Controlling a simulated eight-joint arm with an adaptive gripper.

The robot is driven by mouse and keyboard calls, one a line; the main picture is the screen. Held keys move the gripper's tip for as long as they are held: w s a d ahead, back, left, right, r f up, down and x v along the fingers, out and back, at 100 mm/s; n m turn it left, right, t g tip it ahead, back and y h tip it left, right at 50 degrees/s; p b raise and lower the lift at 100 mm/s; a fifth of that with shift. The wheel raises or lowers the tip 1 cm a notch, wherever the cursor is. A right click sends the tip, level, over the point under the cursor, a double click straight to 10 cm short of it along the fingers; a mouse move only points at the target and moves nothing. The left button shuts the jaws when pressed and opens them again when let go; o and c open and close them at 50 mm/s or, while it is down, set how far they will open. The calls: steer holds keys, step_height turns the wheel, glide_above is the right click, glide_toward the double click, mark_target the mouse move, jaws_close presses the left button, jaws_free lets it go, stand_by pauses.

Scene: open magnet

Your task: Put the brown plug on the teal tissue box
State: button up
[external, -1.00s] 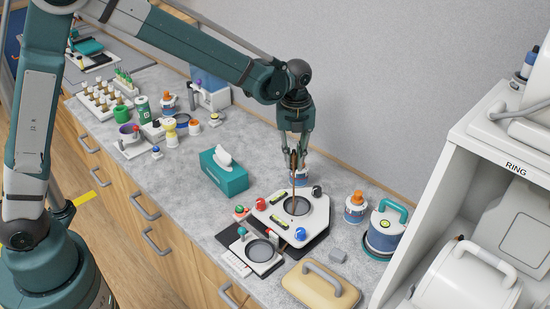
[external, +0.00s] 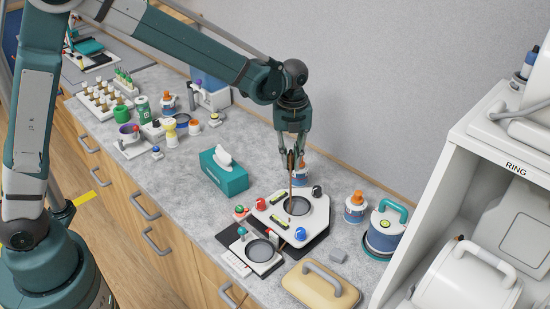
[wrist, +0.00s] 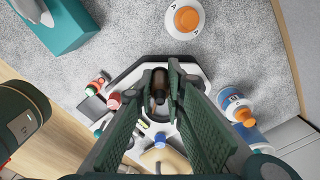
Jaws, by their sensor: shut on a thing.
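The brown plug (wrist: 159,84) is between my gripper's fingertips in the wrist view, partly hidden by the fingers. My gripper (external: 291,153) is shut on it, above a white device; a thin brown length (external: 290,185) hangs below the fingers. The teal tissue box (external: 228,180), with a white tissue out of its top, stands on the counter to the left of my gripper. It also shows at the top left of the wrist view (wrist: 70,28).
The white device (external: 313,223) has a round dark plate, knobs and buttons. Orange-topped bottles (external: 355,207), a blue canister with a teal handle (external: 384,232) and a tan case (external: 320,288) stand nearby. Counter around the tissue box is mostly clear.

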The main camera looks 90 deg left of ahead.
steer(key=s+a+r+n+p, duration=0.1)
steer(key=s+a+r+p, duration=0.15)
steer(key=s+a, duration=0.45)
step_height(320, 180, up, 4)
steer(key=n+p, duration=0.2)
steer(key=p, duration=0.1)
glide_above(222, 163)
steer(key=shift+f, duration=0.15)
steer(key=shift+f, duration=2.95)
steer(key=shift+a, duration=0.1)
steer(key=shift+f, duration=2.05)
steer(key=shift+f, duration=0.15)
